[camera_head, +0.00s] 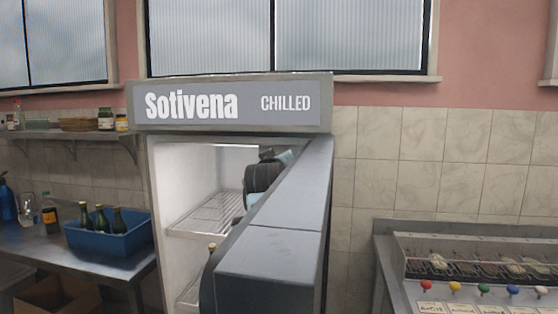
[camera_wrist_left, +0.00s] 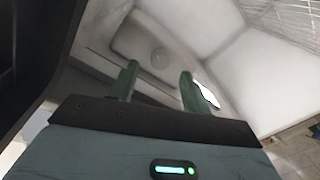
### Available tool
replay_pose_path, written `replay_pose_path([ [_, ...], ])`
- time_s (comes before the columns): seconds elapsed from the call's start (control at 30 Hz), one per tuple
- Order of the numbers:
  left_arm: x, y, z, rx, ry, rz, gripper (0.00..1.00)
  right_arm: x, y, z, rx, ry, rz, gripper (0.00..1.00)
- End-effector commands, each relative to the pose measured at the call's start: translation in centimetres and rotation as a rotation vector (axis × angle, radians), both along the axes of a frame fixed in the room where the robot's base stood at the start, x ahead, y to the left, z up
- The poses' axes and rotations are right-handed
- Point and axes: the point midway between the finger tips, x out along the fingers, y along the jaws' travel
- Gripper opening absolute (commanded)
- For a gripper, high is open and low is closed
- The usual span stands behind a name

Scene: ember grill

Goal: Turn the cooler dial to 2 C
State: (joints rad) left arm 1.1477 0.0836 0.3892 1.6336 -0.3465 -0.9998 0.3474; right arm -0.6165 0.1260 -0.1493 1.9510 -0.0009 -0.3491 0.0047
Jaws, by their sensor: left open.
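The cooler (camera_head: 140,118) stands at the centre of the head view, its lit white inside open to me. In the left wrist view a rounded pale housing (camera_wrist_left: 125,42) is on the inside wall. It carries a faint round shape that looks like the dial (camera_wrist_left: 160,59); its marks and setting are too small to read. My left gripper (camera_wrist_left: 158,84) is open and empty, its two green fingers pointing towards the housing, apparently short of it. In the head view my dark left wrist (camera_head: 262,177) is inside the cooler, partly hidden by a grey panel. My right gripper is not in view.
Wire shelves (camera_head: 205,214) cross the inside. A blue crate of bottles (camera_head: 108,240) stands on the left counter. A grill with coloured knobs (camera_head: 484,290) is at the right.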

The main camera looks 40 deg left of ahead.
Motion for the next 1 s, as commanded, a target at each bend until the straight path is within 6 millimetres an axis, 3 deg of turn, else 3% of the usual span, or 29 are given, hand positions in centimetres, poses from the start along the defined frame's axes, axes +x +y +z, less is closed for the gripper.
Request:
replay_pose_path([
  [0.3,2.3,1.6,0.1,0.0,-0.001,0.0,0.48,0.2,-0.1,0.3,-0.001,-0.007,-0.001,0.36],
  [0.7,2.6,1.8,0.0,0.0,-0.001,0.0,0.48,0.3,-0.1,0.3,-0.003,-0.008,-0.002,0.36],
  [1.0,2.6,1.8,0.0,0.0,-0.001,0.0,0.1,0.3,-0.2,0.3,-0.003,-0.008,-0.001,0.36],
])
